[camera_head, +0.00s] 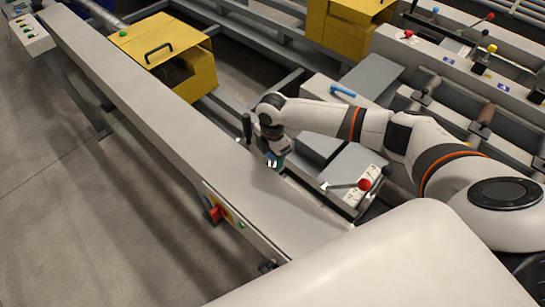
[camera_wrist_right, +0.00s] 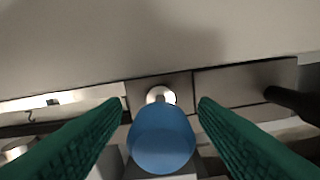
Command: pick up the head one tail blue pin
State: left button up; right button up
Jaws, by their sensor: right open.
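The blue pin (camera_wrist_right: 161,138) shows in the right wrist view as a rounded blue head, low in the middle of the picture. A small pale, shiny round part (camera_wrist_right: 161,95) shows just beyond it. My right gripper (camera_wrist_right: 161,104) is open, with one green finger on each side of the blue head and a visible gap on both sides. In the head view my right gripper (camera_head: 274,160) points down at the right edge of the long grey table; the pin there is mostly hidden by the gripper. My left gripper is not in view.
A black upright handle (camera_head: 247,128) stands close left of my right gripper. A red-knobbed lever (camera_head: 364,184) is to its right. A blue handle (camera_head: 342,90) lies farther back. Yellow housings (camera_head: 165,55) stand behind. The long grey table top (camera_head: 150,115) is clear.

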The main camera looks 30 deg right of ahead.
notch_tip(320, 180, down, 2)
jog(key=shift+f, duration=0.1)
jog(key=c, duration=1.1)
notch_tip(320, 180, up, 10)
jog(key=shift+f+b, duration=0.15)
jog(key=shift+b, duration=0.25)
jog(key=shift+r+p, duration=0.4)
jog(key=shift+r, duration=0.1)
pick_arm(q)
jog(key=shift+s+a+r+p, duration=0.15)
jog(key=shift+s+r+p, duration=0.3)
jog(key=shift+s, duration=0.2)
pick_arm(e)
jog(key=shift+r, duration=0.15)
